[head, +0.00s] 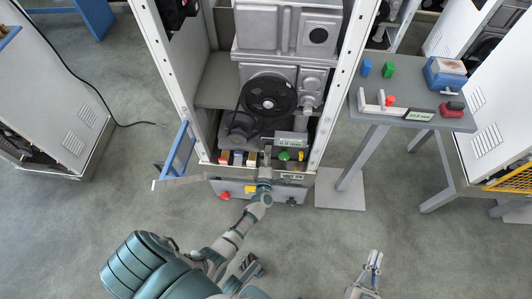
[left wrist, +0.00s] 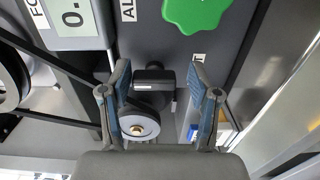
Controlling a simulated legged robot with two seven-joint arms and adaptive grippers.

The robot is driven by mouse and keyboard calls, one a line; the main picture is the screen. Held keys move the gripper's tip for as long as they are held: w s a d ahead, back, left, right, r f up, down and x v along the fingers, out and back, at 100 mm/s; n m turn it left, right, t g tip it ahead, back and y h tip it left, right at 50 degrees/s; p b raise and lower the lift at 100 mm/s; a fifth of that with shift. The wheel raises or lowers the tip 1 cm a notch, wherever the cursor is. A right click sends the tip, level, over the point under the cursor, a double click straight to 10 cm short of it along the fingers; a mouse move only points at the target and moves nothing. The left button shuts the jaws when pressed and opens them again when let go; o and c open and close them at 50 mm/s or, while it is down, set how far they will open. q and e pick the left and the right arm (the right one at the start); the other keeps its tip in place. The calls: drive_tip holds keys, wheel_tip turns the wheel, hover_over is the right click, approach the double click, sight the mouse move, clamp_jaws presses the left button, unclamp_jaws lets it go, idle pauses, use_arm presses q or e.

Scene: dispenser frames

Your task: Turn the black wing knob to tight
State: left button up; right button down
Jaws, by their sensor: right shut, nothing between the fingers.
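In the left wrist view, a black knob-like part (left wrist: 153,79) sits on the dark grey panel between the two blue-padded fingers of my left gripper (left wrist: 160,76). The fingers are open, with a visible gap on each side of it. Whether it is the wing knob, and which mark it points to, I cannot tell. In the head view my left gripper (head: 267,154) is at the front of the dispenser frame, hiding that part of the panel. My right gripper (head: 374,258) is shut and empty over the floor at the lower right.
A green knob (head: 284,156) is close beside the left gripper, also large in the left wrist view (left wrist: 195,10). A display (head: 291,140) and black handwheel (head: 268,96) are behind. A blue side frame (head: 177,152) stands left. A grey side table (head: 425,118) holds small parts at right.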

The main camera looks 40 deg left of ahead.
use_arm(q)
drive_tip(key=shift+s+a+r, duration=0.1)
drive_tip(key=shift+r, duration=0.05)
drive_tip(key=v, duration=1.1)
drive_tip(key=shift+s+d, duration=0.3)
drive_tip(key=shift+f, duration=0.2)
